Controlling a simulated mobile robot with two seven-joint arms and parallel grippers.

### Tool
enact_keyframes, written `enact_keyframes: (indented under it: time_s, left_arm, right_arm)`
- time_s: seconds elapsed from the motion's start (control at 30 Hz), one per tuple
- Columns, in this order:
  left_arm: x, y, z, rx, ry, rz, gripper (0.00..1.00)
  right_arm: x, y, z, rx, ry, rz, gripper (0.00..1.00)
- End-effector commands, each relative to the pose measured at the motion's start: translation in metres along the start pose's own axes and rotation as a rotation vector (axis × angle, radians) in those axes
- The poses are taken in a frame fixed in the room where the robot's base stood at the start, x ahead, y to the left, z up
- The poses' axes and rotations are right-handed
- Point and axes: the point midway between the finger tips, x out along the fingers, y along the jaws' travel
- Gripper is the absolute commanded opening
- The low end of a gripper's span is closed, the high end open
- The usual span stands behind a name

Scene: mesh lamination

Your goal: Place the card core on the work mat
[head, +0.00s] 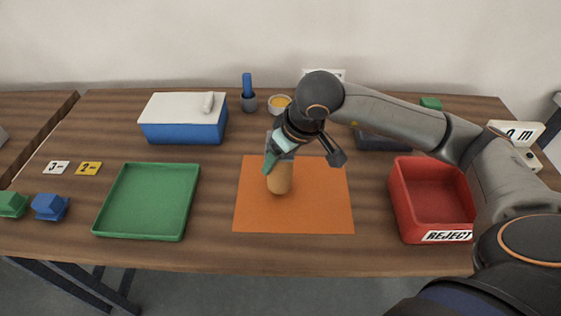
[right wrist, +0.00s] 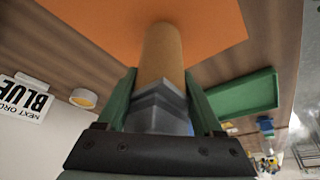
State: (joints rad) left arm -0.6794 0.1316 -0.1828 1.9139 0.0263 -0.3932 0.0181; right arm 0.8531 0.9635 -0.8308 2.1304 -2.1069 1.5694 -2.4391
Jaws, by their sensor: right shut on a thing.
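The card core (head: 279,181) is a tan-brown cylinder, held upright over the middle-left part of the orange work mat (head: 315,210). My right gripper (head: 280,155) is shut on its upper end, from above. In the right wrist view the core (right wrist: 163,52) runs out from between the green fingers (right wrist: 160,92) towards the orange mat (right wrist: 105,22). A grey stepped piece sits between the fingers at the core's near end. I cannot tell whether the core's lower end touches the mat. My left gripper is not in view.
A green tray (head: 187,211) is left of the mat and a red REJECT bin (head: 398,205) right of it. The mat's front part is clear.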

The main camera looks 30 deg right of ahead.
Motion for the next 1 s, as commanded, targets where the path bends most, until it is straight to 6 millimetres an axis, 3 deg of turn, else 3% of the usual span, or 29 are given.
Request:
enact_keyframes:
  time_s: [0.17, 0.57, 0.6, 0.87, 1.0]
  left_arm:
    - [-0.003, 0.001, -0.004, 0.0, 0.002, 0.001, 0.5]
    - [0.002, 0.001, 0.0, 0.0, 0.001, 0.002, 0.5]
    - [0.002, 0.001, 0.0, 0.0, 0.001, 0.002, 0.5]
    - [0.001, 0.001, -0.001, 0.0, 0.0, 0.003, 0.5]
    - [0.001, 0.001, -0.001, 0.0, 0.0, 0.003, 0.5]
  right_arm:
    - [0.016, 0.0, 0.008, 0.0, -0.001, 0.0, 0.12]
    - [0.021, 0.001, 0.009, 0.0, 0.001, 0.001, 0.12]
    - [0.021, 0.001, 0.01, 0.0, 0.0, 0.001, 0.69]
    - [0.02, 0.001, 0.009, 0.001, -0.001, 0.001, 0.98]
    - [0.02, 0.001, 0.009, 0.001, 0.0, 0.001, 0.98]
